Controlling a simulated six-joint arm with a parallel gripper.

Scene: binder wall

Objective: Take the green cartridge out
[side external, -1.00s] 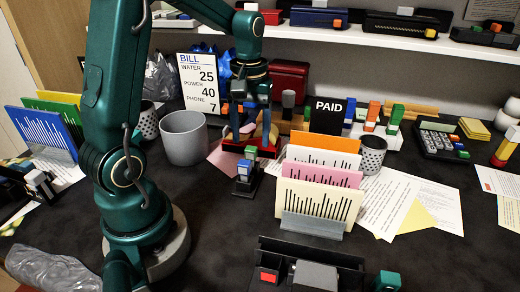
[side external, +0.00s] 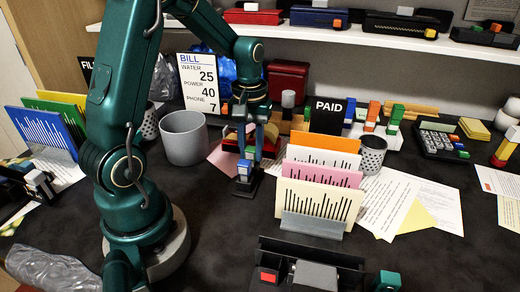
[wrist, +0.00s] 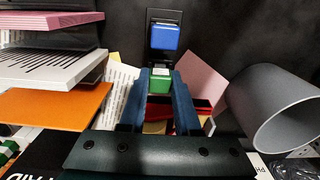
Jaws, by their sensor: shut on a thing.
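The green cartridge (wrist: 160,80) sits between my gripper's fingertips in the wrist view. My gripper (wrist: 162,90) is shut on it. In the side external view my gripper (side external: 250,150) points down over the small black holder (side external: 246,186), and its fingers hide most of the green cartridge. A blue cartridge (side external: 244,168) stands in the holder on the near side; it also shows in the wrist view (wrist: 165,37), just beyond the green one. The green cartridge is still close to the holder; I cannot tell whether its foot is in the slot.
A grey cup (side external: 184,138) stands left of the holder. A rack of upright cards (side external: 312,226) stands to the right. A red-based stamp stand (side external: 232,143) is behind my fingers. A bill sign (side external: 198,82) stands behind the cup. Dark desk in front of the holder is clear.

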